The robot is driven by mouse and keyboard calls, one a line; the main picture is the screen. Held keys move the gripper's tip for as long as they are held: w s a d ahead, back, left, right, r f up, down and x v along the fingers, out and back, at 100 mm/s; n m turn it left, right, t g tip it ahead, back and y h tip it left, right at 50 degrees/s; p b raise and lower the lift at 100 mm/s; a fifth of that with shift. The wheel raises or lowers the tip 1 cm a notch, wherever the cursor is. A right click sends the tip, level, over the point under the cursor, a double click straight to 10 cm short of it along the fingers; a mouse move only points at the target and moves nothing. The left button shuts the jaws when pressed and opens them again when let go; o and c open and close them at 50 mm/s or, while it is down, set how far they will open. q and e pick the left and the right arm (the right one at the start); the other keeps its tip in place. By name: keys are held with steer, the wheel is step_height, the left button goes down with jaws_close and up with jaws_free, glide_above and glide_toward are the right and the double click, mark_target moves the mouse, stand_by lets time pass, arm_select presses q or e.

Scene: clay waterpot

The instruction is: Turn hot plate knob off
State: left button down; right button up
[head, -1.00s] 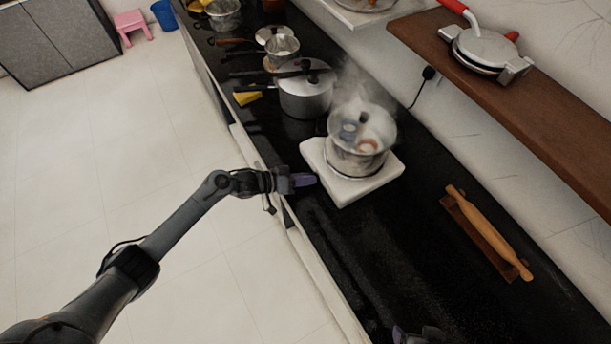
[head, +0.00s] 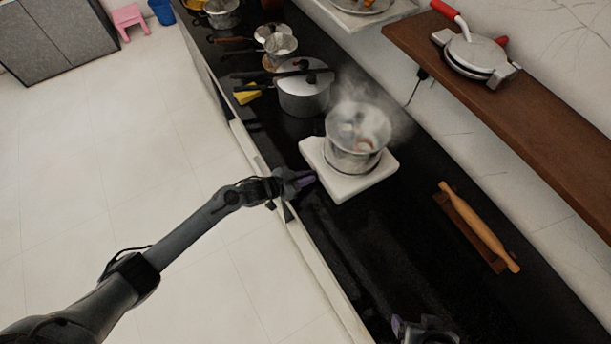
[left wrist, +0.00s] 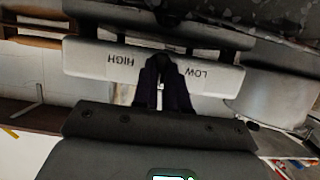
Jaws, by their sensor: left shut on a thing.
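The white hot plate (head: 345,185) sits on the black counter, with a steaming glass pot (head: 357,140) on it. My left gripper (head: 304,180) reaches in from the left at the plate's front-left side. In the left wrist view the plate's white front panel (left wrist: 90,60) shows HIGH and LOW labels upside down. The fingers (left wrist: 164,80) of my left gripper meet the panel between these labels, shut on the knob there. The knob itself is mostly hidden by the fingers. My right gripper (head: 398,326) shows only partly at the bottom edge, away from the plate.
A lidded steel pot (head: 304,96) stands behind the hot plate, with a yellow cloth (head: 246,94) beside it. A rolling pin (head: 478,225) lies on a wooden stand at right. A wooden shelf (head: 540,125) with a red-handled press (head: 474,54) hangs over the counter's back.

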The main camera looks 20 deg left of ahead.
arm_select(q)
steer(key=shift+f, duration=0.15)
steer(key=c, duration=1.2)
jaws_free()
steer(key=shift+o, duration=0.2)
steer(key=p+v, duration=0.1)
steer(key=v, duration=1)
steer(key=shift+p, duration=0.35)
steer(key=shift+w+d, duration=0.1)
